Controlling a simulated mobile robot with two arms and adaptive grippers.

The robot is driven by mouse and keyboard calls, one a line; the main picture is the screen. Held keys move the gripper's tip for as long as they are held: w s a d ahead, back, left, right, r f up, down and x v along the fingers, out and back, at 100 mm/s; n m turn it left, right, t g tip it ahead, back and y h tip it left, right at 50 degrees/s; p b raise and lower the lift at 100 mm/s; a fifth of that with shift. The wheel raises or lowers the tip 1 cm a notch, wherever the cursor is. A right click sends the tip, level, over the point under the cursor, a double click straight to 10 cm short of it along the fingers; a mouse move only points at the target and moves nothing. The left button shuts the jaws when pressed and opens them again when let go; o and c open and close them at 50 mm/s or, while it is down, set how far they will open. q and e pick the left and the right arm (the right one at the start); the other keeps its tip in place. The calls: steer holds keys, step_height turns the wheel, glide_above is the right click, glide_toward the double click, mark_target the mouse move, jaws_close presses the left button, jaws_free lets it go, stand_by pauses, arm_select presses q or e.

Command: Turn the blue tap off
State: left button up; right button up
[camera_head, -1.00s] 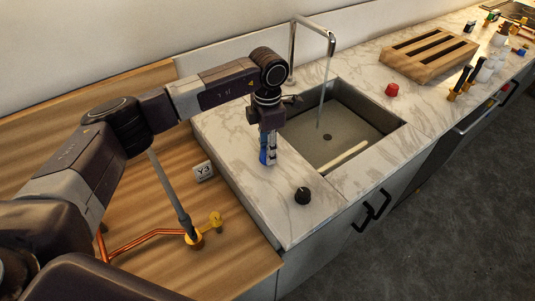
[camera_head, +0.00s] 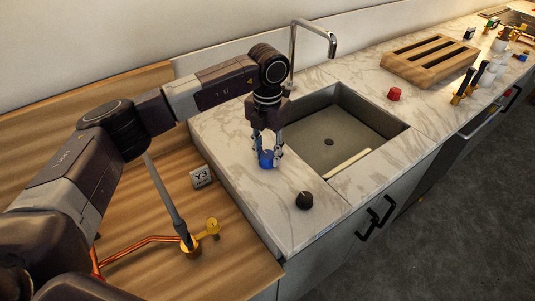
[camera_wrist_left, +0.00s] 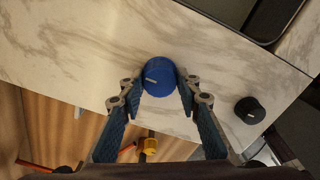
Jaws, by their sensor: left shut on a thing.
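The blue tap (camera_head: 267,160) is a round knob on the marble counter, left of the sink. In the left wrist view the blue knob (camera_wrist_left: 158,77) shows from above with a short light mark on its top. My left gripper (camera_head: 267,152) points down at it from above. Its two fingers stand on either side of the knob and are shut on it. The metal spout (camera_head: 313,27) arches over the sink (camera_head: 325,125), and no water stream shows under it. My right gripper is not in view.
A black knob (camera_head: 304,201) stands near the counter's front edge, and a red knob (camera_head: 394,94) is right of the sink. A slatted wooden rack (camera_head: 430,58) and several bottles stand farther right. A Y3 cube (camera_head: 201,177) and copper pipe (camera_head: 140,242) are on the wooden surface.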

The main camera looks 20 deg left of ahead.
mark_target(267, 154)
arm_select(q)
steer(key=shift+w+r, duration=0.1)
stand_by(0.4)
steer(key=o, duration=1.2)
steer(key=shift+c, duration=0.2)
step_height(267, 154, up, 12)
